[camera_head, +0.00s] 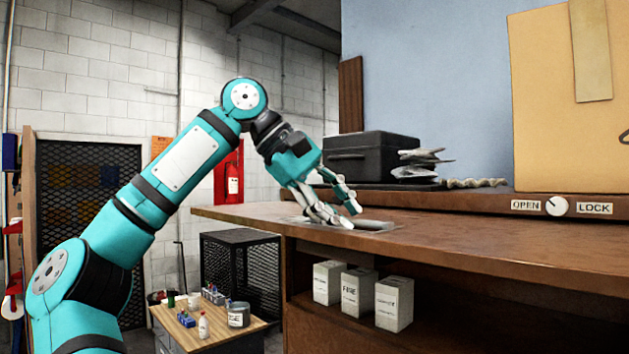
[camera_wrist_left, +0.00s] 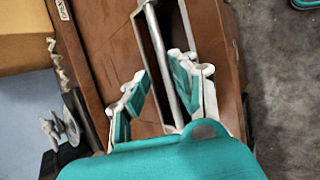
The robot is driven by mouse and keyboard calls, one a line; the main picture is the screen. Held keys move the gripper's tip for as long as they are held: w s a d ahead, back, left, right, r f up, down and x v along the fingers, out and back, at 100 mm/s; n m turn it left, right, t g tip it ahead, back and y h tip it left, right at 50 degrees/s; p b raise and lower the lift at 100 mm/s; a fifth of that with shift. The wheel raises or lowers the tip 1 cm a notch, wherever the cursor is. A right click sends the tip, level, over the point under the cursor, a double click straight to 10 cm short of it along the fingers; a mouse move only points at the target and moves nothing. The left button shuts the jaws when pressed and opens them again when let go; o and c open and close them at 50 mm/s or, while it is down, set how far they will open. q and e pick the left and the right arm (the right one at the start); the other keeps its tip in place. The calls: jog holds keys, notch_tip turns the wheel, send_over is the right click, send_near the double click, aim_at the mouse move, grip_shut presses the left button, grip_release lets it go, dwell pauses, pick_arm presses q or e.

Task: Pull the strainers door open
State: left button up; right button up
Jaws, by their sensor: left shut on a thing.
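My left gripper (camera_head: 338,212) reaches down over the brown bench top (camera_head: 480,240), near its left end. A dark slot and a pale-edged frame show beside the bar. I cannot tell for sure which part is the strainers door, nor how far it is open.
A black case (camera_head: 372,158) stands behind the gripper. An OPEN/LOCK knob (camera_head: 556,206) is on the back ledge at the right. White labelled boxes (camera_head: 358,294) stand on the shelf below. A black mesh cabinet (camera_head: 240,268) and a low wooden table (camera_head: 208,325) are at the left.

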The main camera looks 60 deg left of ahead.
pick_arm(q)
jog(key=v, duration=1.1)
jog(key=shift+s+f, duration=0.3)
